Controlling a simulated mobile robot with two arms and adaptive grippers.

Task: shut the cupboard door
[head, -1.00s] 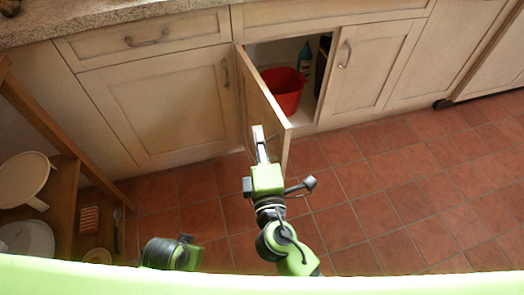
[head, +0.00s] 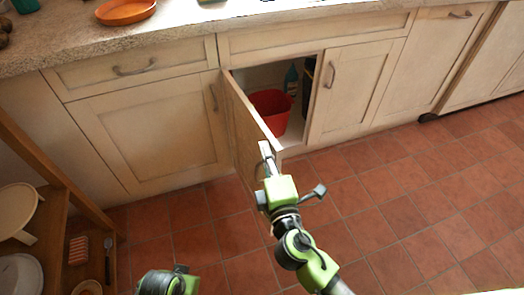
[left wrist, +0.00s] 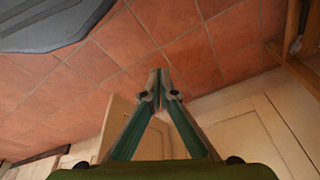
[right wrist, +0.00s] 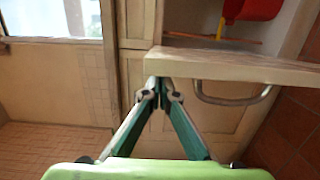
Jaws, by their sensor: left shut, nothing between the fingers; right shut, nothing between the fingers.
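The cupboard door (head: 243,125) stands open, swung out toward me from the lower cupboard. My right gripper (head: 264,152) is shut and empty at the door's free edge. In the right wrist view, the right fingertips (right wrist: 160,86) are right by the door's edge (right wrist: 235,67), on the side with the metal handle (right wrist: 232,98). I cannot tell whether they touch it. My left gripper (left wrist: 160,82) is shut and empty, pointing over the floor. Its fingers are hidden in the head view, where only part of my left arm shows at the bottom.
Inside the cupboard are a red bucket (head: 270,108) and a teal bottle (head: 291,80). A closed door (head: 345,90) is to the right of the opening. A wooden shelf (head: 50,235) with dishes stands at the left. The tiled floor (head: 400,210) at the right is clear.

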